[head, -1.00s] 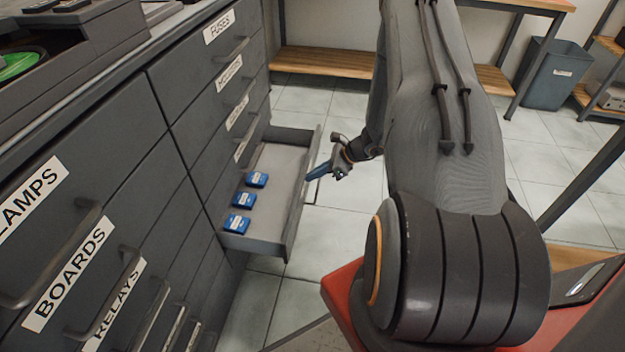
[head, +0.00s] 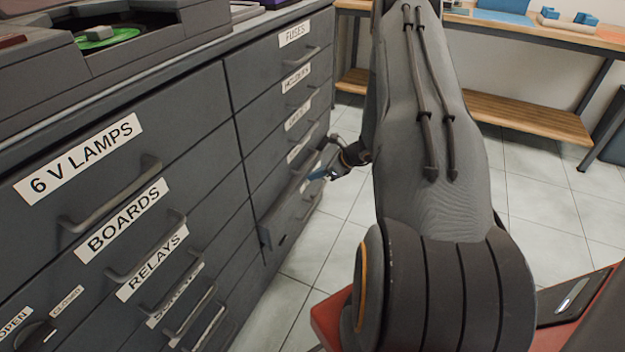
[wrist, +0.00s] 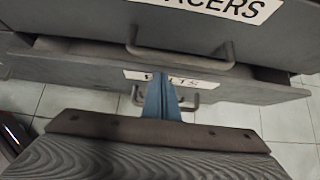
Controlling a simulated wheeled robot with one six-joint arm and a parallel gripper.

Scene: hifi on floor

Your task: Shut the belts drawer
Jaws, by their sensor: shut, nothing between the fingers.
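The belts drawer (head: 288,208) is low in the right column of the grey cabinet. Its front stands slightly proud of the cabinet, so it is open by a small gap. In the wrist view the belts drawer (wrist: 75,68) lies below the spacers drawer (wrist: 185,28), with a dark gap above its front. Its white label and handle are partly hidden by my blue fingers. My gripper (head: 319,174) is shut and empty, with its fingertips at the drawer front (wrist: 160,82). I cannot tell whether they touch it.
The other drawers, such as fuses (head: 290,55), 6 V lamps (head: 120,170) and boards (head: 130,225), look shut. A device with a green disc (head: 105,38) stands on the cabinet top. A wooden-shelved bench (head: 520,115) is behind.

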